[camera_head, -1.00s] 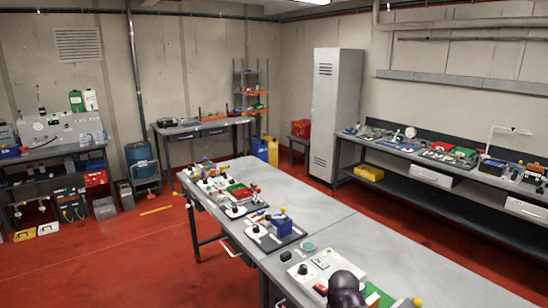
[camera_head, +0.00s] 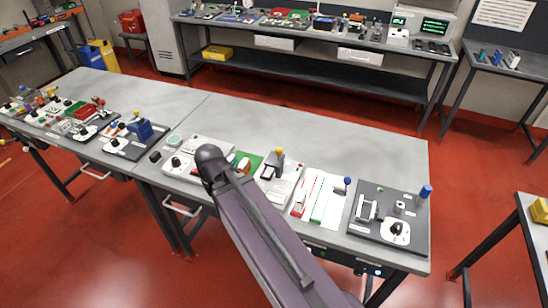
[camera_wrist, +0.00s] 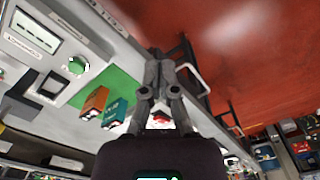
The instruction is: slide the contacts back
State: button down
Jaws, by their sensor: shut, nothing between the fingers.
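My gripper (camera_wrist: 157,92) shows in the wrist view with its fingers together and nothing between them. An orange block (camera_wrist: 96,101) and a teal block (camera_wrist: 115,112) sit side by side on a green plate (camera_wrist: 119,88), left of my fingers and apart from them. I cannot tell whether these blocks are the contacts. In the head view the green plate (camera_head: 254,160) is partly covered by my arm, and my gripper is hidden there. A white board with red and green strips (camera_head: 320,196) and a blue knob lies to the right.
A grey panel (camera_head: 375,222) with a dial and blue-topped lever stands at the bench's right end. A white panel with a screen (camera_wrist: 45,50) lies beside the green plate. The bench's back strip (camera_head: 330,135) is clear. A rear bench (camera_head: 330,75) holds more devices.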

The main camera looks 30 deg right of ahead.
aim_at(275, 160)
jog(key=k, duration=1.3)
jog(key=z, duration=0.15)
jog(key=i, duration=0.75)
jog(key=u, duration=0.05)
